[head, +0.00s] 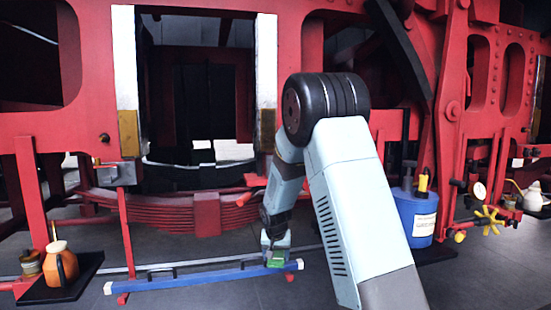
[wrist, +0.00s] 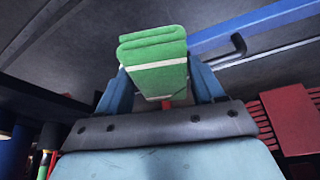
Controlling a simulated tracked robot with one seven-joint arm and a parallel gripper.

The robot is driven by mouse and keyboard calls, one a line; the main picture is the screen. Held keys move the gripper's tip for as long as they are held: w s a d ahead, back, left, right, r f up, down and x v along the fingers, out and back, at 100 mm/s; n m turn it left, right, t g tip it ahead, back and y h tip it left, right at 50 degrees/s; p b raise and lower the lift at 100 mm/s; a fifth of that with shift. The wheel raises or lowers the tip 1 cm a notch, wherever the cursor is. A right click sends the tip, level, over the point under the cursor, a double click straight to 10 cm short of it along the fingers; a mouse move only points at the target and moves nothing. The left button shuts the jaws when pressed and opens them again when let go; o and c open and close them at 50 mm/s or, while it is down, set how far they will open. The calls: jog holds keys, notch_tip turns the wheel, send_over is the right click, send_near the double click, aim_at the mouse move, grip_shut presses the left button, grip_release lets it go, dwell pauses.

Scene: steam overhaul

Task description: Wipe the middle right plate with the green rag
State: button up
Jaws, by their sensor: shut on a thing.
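My gripper (head: 275,246) is low in front of the red frame, just above the blue bar. It is shut on the folded green rag (head: 277,260). In the wrist view the rag (wrist: 152,55) sticks out between the two blue fingers. The right side of the frame opening carries a tall pale plate (head: 265,60) with a brownish plate (head: 267,130) below it. The left side has a pale plate (head: 125,60) with a yellowish plate (head: 129,133) below. I cannot tell for sure which is the middle right plate. The rag is well below and apart from these plates.
A blue bar (head: 200,278) with black hooks lies low across the front. A red leaf spring (head: 160,210) hangs behind it. An orange can (head: 61,264) stands at left, a blue canister (head: 416,212) at right. The space before the opening is clear.

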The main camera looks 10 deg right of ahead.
jog(key=shift+d, duration=0.45)
